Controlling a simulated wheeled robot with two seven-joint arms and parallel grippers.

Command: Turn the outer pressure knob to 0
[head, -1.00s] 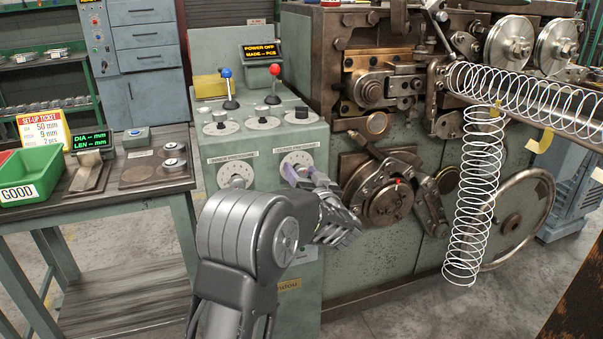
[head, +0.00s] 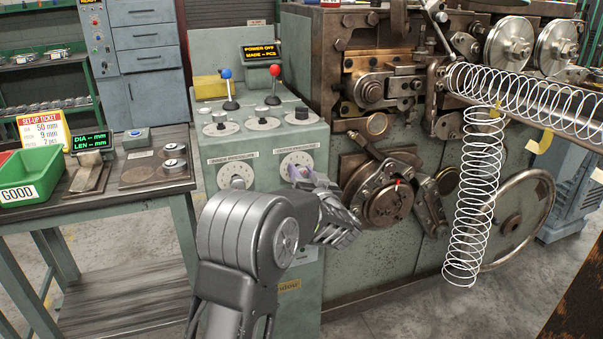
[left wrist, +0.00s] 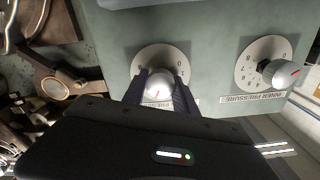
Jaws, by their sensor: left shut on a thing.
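The outer pressure knob shows in the left wrist view (left wrist: 158,92) as a pale round knob with a red mark, on a white numbered dial (left wrist: 160,60). In the head view its dial (head: 296,160) is on the right of the green control panel, partly hidden by my gripper. My left gripper (head: 312,178) is at this dial, and in the left wrist view its two dark fingers (left wrist: 158,95) are shut on the knob, one on each side. The numeral at the red mark cannot be read. My right gripper is not in view.
The inner pressure knob (left wrist: 273,73) is beside it on the same panel, with its dial (head: 236,175) to the left in the head view. Blue (head: 227,75) and red (head: 274,72) levers stand on top. The coiling machine (head: 400,240) is close on the right.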

